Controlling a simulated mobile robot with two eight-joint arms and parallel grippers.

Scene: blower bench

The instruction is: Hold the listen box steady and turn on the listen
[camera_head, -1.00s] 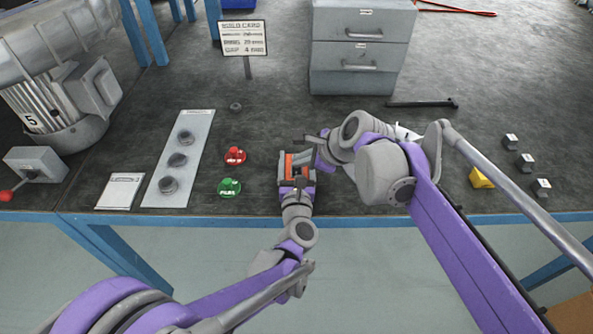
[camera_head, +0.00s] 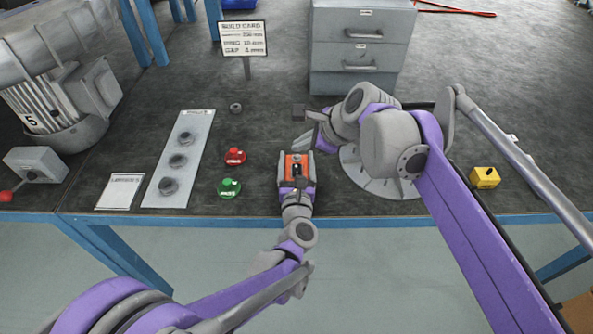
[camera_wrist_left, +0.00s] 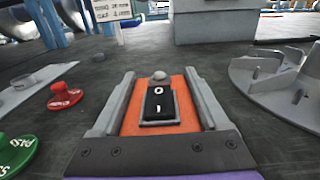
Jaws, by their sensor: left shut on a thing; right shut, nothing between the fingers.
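The listen box (camera_head: 297,165) is a small orange-topped box near the bench's front edge. In the left wrist view its orange top (camera_wrist_left: 185,98) carries a black rocker switch (camera_wrist_left: 159,104) marked 0 at the far end and 1 at the near end. A grey knob or lamp (camera_wrist_left: 159,76) sits beyond the switch and shows no glow. I cannot tell which end of the rocker is pressed. My left gripper (camera_head: 297,178) is shut on the box, a finger along each side. My right gripper (camera_head: 303,128) is shut and empty, beyond the box and apart from it.
A grey vaned disc (camera_wrist_left: 275,75) lies right of the box, partly under my right arm. Red (camera_head: 235,156) and green (camera_head: 229,188) round tags lie to its left, beside a plate with several knobs (camera_head: 160,190). A yellow block (camera_head: 485,177) stands at right. Drawers (camera_head: 360,45) stand behind.

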